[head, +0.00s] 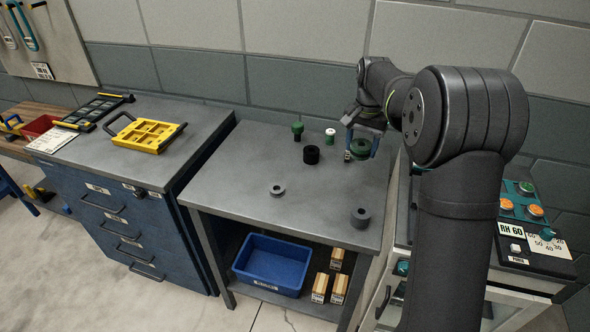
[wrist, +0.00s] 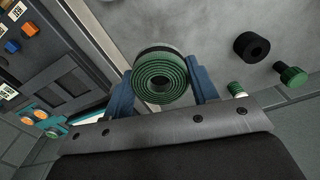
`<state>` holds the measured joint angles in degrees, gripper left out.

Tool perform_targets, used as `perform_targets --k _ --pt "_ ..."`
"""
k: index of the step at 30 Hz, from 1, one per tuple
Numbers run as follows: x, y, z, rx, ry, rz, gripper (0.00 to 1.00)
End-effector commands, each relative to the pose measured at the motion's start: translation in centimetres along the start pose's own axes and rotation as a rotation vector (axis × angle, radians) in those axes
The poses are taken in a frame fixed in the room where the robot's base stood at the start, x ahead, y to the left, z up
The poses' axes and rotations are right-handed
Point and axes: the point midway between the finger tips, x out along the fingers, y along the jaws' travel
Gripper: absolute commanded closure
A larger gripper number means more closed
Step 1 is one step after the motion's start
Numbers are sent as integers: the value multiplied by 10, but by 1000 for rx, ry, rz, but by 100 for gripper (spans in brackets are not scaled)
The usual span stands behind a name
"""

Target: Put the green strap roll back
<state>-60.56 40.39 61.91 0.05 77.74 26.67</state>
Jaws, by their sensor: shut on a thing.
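The green strap roll (head: 361,149) is between the blue fingers of my gripper (head: 361,142), over the right back part of the grey worktop (head: 240,168). In the wrist view the roll (wrist: 161,77) shows its coiled green face and dark hollow core. A blue finger presses on each side of it, so my gripper (wrist: 161,88) is shut on it. I cannot tell how far the roll is above the worktop.
A black ring (head: 311,154), a green knob (head: 297,131) and a white-topped green piece (head: 330,136) stand left of my gripper. Grey rings (head: 277,190) and (head: 360,218) lie nearer the front. A blue bin (head: 271,264) sits below.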

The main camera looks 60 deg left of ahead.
Motion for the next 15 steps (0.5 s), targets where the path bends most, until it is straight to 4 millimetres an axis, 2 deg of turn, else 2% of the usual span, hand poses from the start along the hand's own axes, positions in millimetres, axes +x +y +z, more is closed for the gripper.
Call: perform_targets --k 3,8,11,15 --pt "19 1 0 1 -2 1 73" --pt "35 -3 0 0 0 0 73" --pt "46 -18 1 -2 -1 0 73" --pt "65 -50 3 -4 0 0 73"
